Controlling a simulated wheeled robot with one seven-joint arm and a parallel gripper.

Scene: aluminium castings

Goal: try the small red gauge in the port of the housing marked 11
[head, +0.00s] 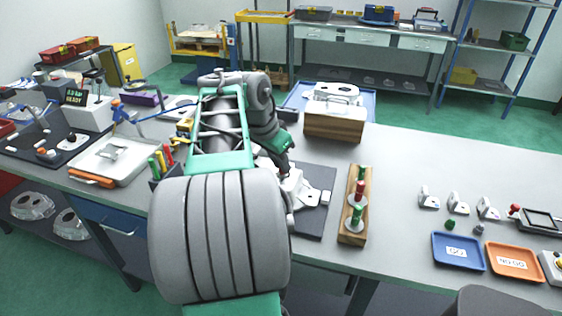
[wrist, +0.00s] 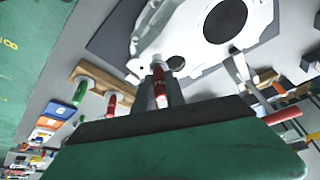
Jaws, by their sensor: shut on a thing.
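My gripper (wrist: 160,84) is shut on the small red gauge (wrist: 159,75), which shows between the fingers in the wrist view. The gauge's end is close to the white housing (wrist: 148,47), near a small dark round port (wrist: 176,62); I cannot tell whether it touches or enters. The housing has a large round opening and lies on a dark plate. In the head view my arm covers most of the gripper, and part of the housing (head: 311,195) shows beside it on the dark plate (head: 326,178). No number 11 is readable.
A wooden rack (head: 346,237) with red and green gauges stands right of the plate. A blue tray (head: 458,252) and an orange tray (head: 514,263) lie at right.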

